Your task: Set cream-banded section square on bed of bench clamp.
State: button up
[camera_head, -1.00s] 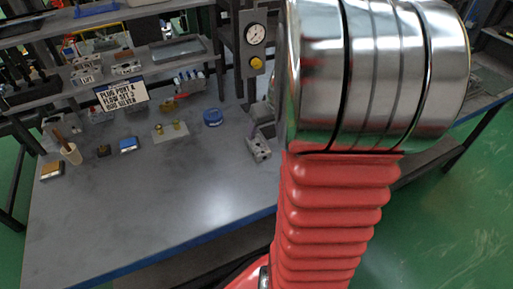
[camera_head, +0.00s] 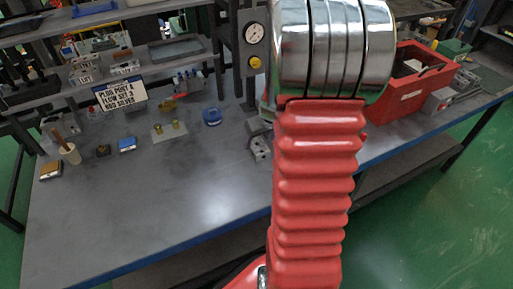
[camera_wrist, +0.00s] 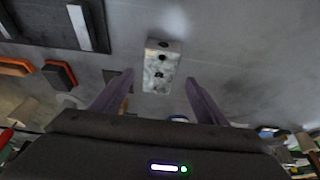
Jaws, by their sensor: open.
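A small grey valve block (camera_wrist: 161,66) with dark holes in its face stands in the middle of the wrist view. A paler strip runs along its top end, but I cannot tell whether this is a cream band. In the head view a grey block with holes (camera_head: 260,148) stands on the bench just left of my arm. My gripper (camera_wrist: 159,77) is open, its two purple-grey fingers on either side of the block in the picture, with nothing held. My gripper is hidden in the head view. I cannot make out the bench clamp for certain.
A red crate (camera_head: 410,85) stands on the bench at right. A dark frame with pale bars (camera_wrist: 75,25) lies upper left. The bench's front left is clear.

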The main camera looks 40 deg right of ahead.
aim_at(258, 144)
jog(key=shift+x, duration=2.6)
jog(key=shift+d, duration=0.1)
jog(key=shift+c, duration=0.2)
jog(key=c, duration=1.6)
notch_tip(258, 144, up, 10)
